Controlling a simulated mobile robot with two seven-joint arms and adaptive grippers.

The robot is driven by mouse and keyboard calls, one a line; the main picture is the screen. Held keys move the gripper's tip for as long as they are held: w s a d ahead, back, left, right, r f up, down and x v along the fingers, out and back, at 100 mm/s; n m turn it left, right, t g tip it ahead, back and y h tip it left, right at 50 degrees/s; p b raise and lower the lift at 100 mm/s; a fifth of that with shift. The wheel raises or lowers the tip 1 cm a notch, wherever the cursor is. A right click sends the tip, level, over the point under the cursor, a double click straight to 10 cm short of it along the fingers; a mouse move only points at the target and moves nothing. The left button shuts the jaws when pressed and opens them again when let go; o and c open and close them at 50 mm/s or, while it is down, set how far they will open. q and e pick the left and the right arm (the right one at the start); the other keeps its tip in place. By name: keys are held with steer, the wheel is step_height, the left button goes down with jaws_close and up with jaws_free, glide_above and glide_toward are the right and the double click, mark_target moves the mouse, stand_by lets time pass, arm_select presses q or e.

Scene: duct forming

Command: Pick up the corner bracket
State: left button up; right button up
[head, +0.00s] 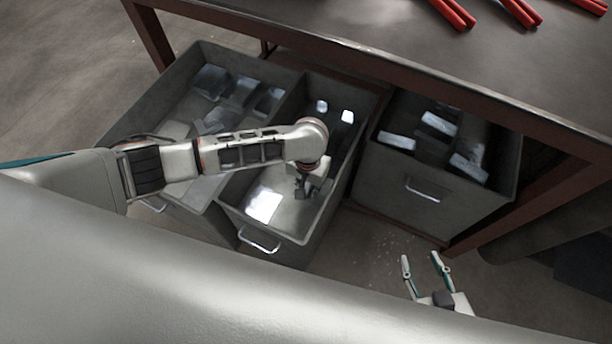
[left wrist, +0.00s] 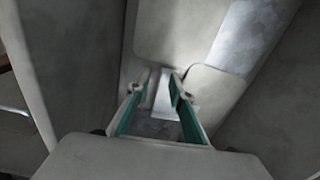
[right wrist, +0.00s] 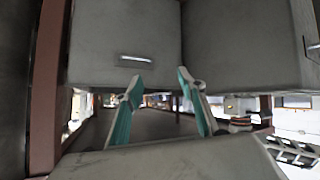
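My left gripper (head: 308,188) reaches down into the middle bin (head: 338,185). In the left wrist view, the left gripper (left wrist: 160,84) is open, its fingertips apart above a small pale metal piece (left wrist: 162,98), possibly the corner bracket. I cannot tell whether the fingers touch it. Larger flat metal pieces (left wrist: 175,30) lie beside it. In the head view, a bright metal piece (head: 263,205) lies near the front of the middle bin, and my wrist hides part of the bin. My right gripper (head: 424,268) is open and empty above the floor; it also shows in the right wrist view (right wrist: 158,82).
A left bin (head: 135,125) and a right bin (head: 395,190) also hold metal pieces. The workbench (head: 400,38) overhangs the bins, with red-handled tools (head: 450,12) on top. The bin walls are close around my left gripper.

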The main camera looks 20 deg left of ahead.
arm_select(q)
steer(key=c, duration=0.6)
jaws_close()
steer(key=shift+r, duration=0.15)
